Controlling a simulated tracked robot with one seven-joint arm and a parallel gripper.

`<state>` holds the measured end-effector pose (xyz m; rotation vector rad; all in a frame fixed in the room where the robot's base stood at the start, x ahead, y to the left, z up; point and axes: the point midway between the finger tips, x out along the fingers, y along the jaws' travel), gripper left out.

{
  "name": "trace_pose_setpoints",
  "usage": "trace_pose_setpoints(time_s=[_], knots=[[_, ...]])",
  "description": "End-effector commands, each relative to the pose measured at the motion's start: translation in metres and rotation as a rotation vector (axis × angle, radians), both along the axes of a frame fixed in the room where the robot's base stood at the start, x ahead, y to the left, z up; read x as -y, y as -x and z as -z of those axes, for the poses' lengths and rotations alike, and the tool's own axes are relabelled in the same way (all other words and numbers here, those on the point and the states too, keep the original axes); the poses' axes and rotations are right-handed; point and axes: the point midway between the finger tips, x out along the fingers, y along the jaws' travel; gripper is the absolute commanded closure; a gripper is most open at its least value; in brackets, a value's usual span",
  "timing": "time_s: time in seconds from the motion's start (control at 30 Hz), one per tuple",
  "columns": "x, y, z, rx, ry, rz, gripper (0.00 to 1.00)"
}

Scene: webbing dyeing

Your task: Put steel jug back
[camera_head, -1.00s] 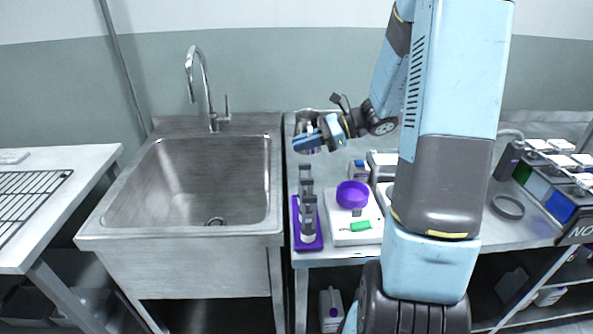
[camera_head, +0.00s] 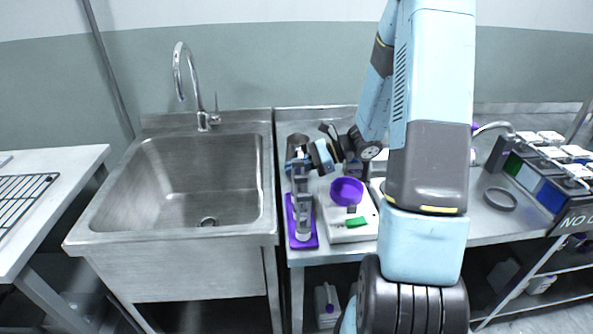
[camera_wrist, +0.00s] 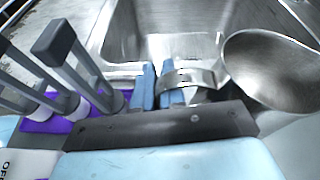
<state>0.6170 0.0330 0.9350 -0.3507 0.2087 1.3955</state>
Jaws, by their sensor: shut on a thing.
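The steel jug (camera_head: 296,143) is a shiny metal vessel at the back left of the steel bench, partly hidden behind my gripper in the head view. In the wrist view the jug (camera_wrist: 272,72) is at the right, its round open mouth facing the camera, and its strap handle (camera_wrist: 190,78) reaches to my fingers. My gripper (camera_head: 308,160) has blue fingers, also in the wrist view (camera_wrist: 157,88), shut on the handle. I cannot tell whether the jug's base touches the bench.
A purple-based stand with grey uprights (camera_head: 301,215) is close in front of my gripper. A white scale with a purple bowl (camera_head: 346,191) is beside it. The steel sink (camera_head: 200,185) is left. A dark ring (camera_head: 500,198) lies at the right.

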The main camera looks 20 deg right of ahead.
Motion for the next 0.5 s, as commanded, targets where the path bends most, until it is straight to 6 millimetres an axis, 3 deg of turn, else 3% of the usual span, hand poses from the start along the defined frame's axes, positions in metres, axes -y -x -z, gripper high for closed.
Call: trace_pose_setpoints(time_s=[0.1,0.33,0.37,0.5], knots=[[0.0000,0.0002,0.0103,-0.001,0.000,-0.001,1.00],[0.0001,0.0002,0.0118,0.000,0.001,0.000,1.00],[0.0001,0.0003,0.0120,-0.001,0.001,0.000,0.87],[0.0002,0.0002,0.0118,0.000,0.001,0.000,0.73]])
